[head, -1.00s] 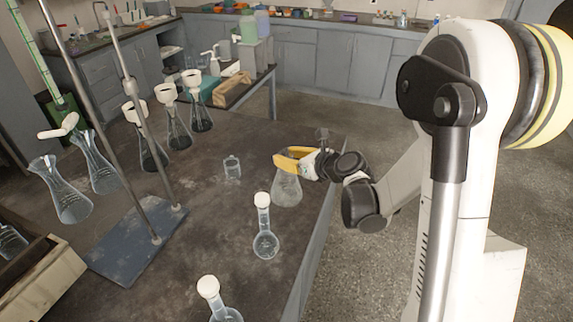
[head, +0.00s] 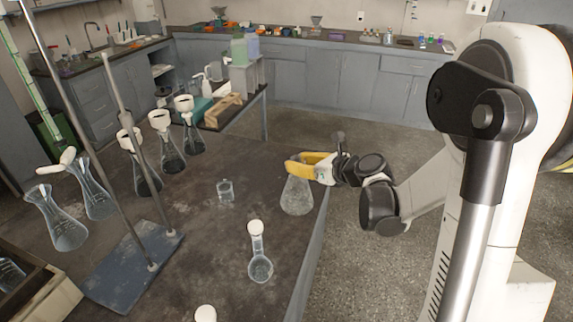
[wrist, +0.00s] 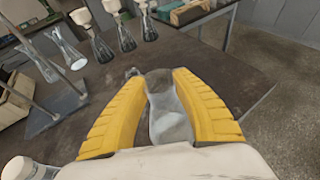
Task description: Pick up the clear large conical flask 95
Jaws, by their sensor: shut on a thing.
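The clear large conical flask (head: 297,197) is near the right edge of the dark table in the head view. My gripper (head: 303,163), with yellow fingers, is shut around its upper part. In the wrist view the flask (wrist: 170,120) sits between the two yellow fingers of my gripper (wrist: 165,85). The fingers hide part of the flask's neck in the head view. I cannot tell whether the flask's base touches the table.
A round stoppered flask (head: 260,268) and a small beaker (head: 225,190) stand nearby on the table. Flasks with white funnels (head: 172,160) stand to the left, behind a metal stand (head: 130,268). The floor to the right is open.

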